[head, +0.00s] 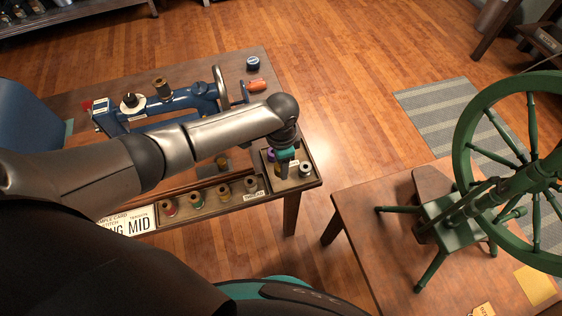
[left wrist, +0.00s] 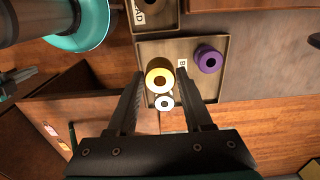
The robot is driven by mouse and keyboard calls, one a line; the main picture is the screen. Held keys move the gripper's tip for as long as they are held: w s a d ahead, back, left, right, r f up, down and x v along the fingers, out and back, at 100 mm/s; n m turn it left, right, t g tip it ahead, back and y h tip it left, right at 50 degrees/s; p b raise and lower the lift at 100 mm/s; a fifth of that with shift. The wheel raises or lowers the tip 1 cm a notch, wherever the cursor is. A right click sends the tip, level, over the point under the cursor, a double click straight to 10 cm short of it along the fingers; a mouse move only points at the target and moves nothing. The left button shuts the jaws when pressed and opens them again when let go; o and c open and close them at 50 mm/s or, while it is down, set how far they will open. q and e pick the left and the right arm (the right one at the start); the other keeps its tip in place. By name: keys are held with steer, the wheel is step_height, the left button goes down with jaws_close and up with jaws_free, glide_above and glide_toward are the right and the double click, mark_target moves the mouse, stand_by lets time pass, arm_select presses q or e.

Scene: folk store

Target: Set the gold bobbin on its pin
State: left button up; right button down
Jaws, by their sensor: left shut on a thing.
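The gold bobbin (left wrist: 158,66) is between the fingertips of my left gripper (left wrist: 160,82), which is shut on it. In the head view my left gripper (head: 284,168) points down over a small tray (head: 312,182) at the table's right end, and the arm's end largely hides what it holds. A white bobbin (left wrist: 164,103) is close by the gold one in the left wrist view; it also shows in the head view (head: 305,169). A purple bobbin (left wrist: 208,60) stands in the tray. I cannot make out an empty pin. My right gripper is not in view.
A long tray with several thread spools (head: 223,192) lies left of the small tray. A blue sewing machine (head: 190,98) stands behind my arm, with an orange spool (head: 256,85) beside it. A green spinning wheel (head: 470,205) stands on another table (head: 350,205) at right.

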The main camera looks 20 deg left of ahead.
arm_select(q)
steer(key=shift+r, duration=0.3)
steer(key=shift+f, duration=0.1)
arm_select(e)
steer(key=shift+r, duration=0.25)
